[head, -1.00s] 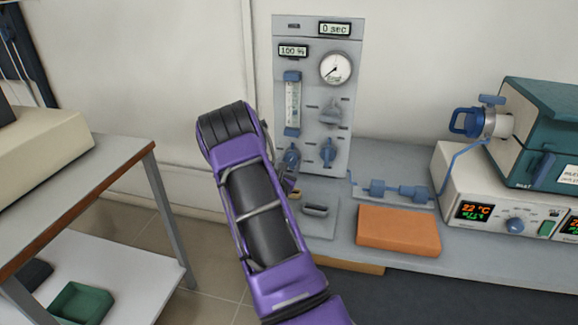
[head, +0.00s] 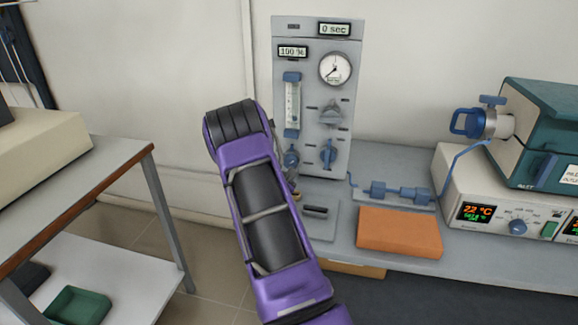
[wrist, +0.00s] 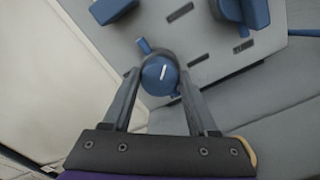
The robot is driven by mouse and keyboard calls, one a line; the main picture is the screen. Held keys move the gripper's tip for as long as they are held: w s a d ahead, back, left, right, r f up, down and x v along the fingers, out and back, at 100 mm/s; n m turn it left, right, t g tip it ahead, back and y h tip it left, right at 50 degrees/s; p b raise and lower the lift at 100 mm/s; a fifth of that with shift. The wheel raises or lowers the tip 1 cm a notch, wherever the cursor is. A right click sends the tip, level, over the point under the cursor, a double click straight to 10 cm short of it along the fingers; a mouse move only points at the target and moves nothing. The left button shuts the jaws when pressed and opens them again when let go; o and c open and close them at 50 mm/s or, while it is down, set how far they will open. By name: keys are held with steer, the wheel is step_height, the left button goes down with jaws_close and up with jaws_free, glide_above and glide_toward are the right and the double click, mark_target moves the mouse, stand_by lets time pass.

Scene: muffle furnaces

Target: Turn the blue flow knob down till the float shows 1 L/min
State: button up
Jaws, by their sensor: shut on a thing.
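The blue flow knob (wrist: 160,75) is round with a white pointer line. It sits between the fingers of my gripper (wrist: 161,82) in the wrist view, and the gripper is shut on it. In the head view the knob (head: 291,156) is on the lower left of the grey gas panel (head: 352,100), and my purple arm partly covers the area in front of it. The flow tube (head: 292,104) with blue end caps stands above the knob. Its float is too small to read.
A second blue knob (head: 328,153) is to the right on the panel, below a grey valve handle (head: 331,114). A round gauge (head: 335,68) is higher up. An orange block (head: 399,232) and blue fittings (head: 398,191) lie on the bench at right, beside a furnace (head: 545,145).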

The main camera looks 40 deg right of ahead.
steer(key=o, duration=1.4)
steer(key=p+v, duration=0.1)
steer(key=v, duration=1.6)
steer(key=shift+s+a, duration=0.15)
steer(key=shift+s, duration=0.1)
